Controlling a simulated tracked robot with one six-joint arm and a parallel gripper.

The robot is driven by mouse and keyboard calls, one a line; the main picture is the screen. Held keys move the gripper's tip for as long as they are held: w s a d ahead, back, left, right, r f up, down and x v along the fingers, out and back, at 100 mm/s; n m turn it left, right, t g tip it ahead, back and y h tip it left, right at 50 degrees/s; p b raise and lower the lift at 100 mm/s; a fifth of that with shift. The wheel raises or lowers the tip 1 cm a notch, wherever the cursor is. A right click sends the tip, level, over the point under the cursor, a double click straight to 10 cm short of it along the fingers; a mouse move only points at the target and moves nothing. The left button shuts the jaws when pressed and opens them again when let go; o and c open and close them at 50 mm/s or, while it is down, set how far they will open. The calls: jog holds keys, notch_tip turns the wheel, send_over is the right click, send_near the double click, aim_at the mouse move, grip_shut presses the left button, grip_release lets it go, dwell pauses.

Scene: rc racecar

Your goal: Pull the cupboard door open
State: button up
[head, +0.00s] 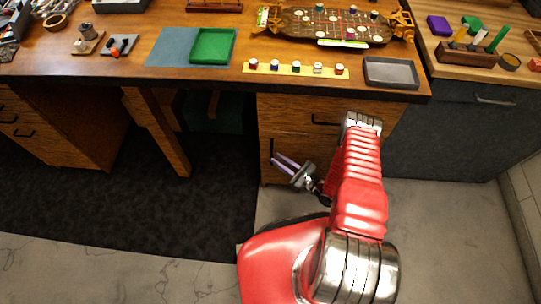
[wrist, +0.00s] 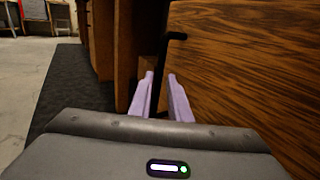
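The wooden cupboard door (head: 300,150) is under the right part of the desk, below a drawer, and looks shut. Its black upright handle (head: 272,147) is near the door's left edge. In the wrist view the door (wrist: 240,70) fills the right side, and the handle's top (wrist: 176,36) stands out from it. My gripper (head: 276,158) points at the handle with its two lilac fingers apart. In the wrist view the handle's dark bar runs down between the fingertips (wrist: 160,76). I see no clear contact, and the bar's lower part is hidden.
A drawer with a black handle (head: 325,121) is above the door. A dark grey cabinet (head: 440,135) stands to the right. A wooden desk leg (head: 160,130) is to the left, with open floor (head: 120,215) in front.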

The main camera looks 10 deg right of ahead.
aim_at(272, 156)
jog(key=shift+x, duration=2.25)
grip_shut()
jog(key=shift+d, duration=0.1)
jog(key=shift+s, duration=0.15)
